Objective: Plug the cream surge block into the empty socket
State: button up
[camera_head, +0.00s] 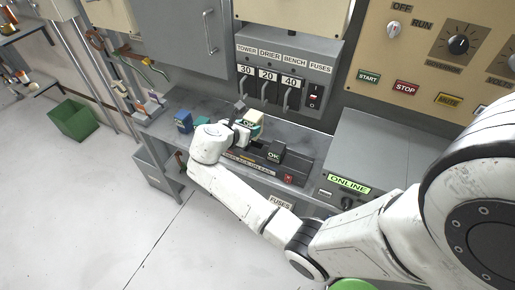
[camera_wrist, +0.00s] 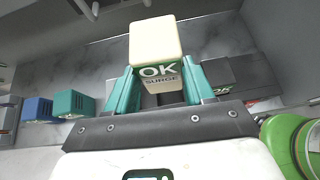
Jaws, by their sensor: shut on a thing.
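The cream surge block (camera_wrist: 157,48) has a green OK band and the word SURGE. My gripper (camera_wrist: 158,70) is shut on it, with a teal finger on each side. In the head view the cream block (camera_head: 254,120) is at my gripper (camera_head: 243,124), over the back bench. The dark socket strip (camera_head: 236,160) lies just in front of it, partly covered by my wrist. A black block marked OK (camera_head: 275,151) sits at the strip's right part. The empty socket is hidden; I cannot tell whether the cream block touches the strip.
A blue block (camera_wrist: 37,108) and a teal block (camera_wrist: 75,103) stand on the bench at the left. A red switch (camera_head: 289,178) is at the strip's right end. Levers (camera_head: 267,88) hang on the fuse panel behind. A grey box (camera_head: 370,150) bounds the right side.

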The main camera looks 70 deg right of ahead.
jog(key=f, duration=0.1)
send_over(249, 155)
jog(key=shift+n+t, duration=0.3)
notch_tip(249, 155, down, 6)
jog(key=shift+r, duration=0.1)
jog(key=shift+f+b, duration=1.7)
jog(key=shift+f, duration=0.15)
jog(key=shift+f, duration=0.2)
jog(key=o, duration=1.2)
jog(key=shift+o, duration=0.2)
